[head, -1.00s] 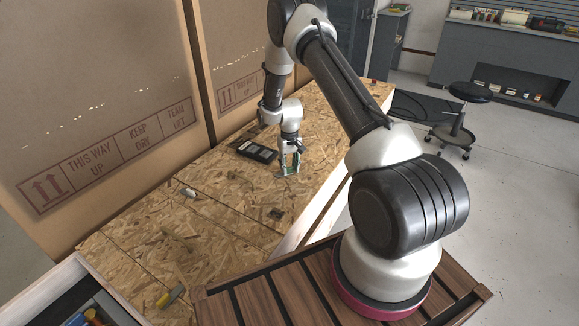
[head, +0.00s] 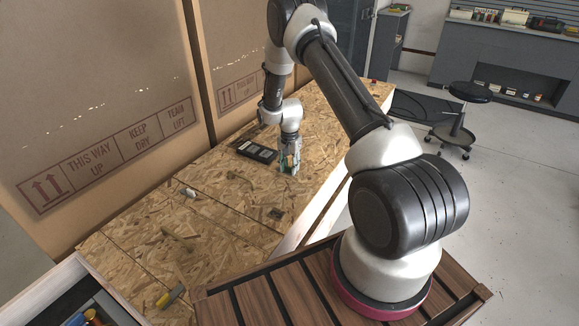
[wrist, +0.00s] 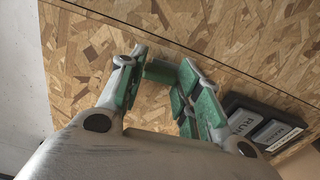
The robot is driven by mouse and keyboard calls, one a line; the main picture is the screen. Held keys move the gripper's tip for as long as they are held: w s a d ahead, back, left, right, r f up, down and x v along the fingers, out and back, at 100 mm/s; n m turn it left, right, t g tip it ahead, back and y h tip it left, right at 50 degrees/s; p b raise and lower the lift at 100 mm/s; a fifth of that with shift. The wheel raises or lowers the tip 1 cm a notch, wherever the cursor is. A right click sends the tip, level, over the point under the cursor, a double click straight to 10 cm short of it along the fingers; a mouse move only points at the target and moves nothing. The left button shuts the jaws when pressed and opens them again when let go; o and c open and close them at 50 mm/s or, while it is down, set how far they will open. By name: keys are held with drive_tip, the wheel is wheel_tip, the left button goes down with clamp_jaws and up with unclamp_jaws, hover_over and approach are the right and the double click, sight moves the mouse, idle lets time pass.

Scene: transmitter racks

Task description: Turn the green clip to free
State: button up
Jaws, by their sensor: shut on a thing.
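The green clip (wrist: 160,71) is a small dark green piece between my fingertips in the wrist view, against the chipboard. My gripper (wrist: 163,62) has green-padded fingers and is shut on the clip. In the head view my gripper (head: 289,168) points down at the board's surface, and the clip is mostly hidden by the fingers.
The chipboard top (head: 225,200) carries several small loose parts, including a pale piece (head: 188,191) and a dark block (head: 276,213). A yellow-handled tool (head: 168,297) lies near the front. Tall cardboard boxes (head: 100,90) stand along the left. A stool (head: 465,110) stands beyond.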

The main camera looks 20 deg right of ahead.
sight(289, 167)
drive_tip(key=shift+m, duration=0.5)
drive_tip(key=o, duration=1)
wheel_tip(289, 167, up, 12)
drive_tip(key=shift+s, duration=0.1)
idle(0.5)
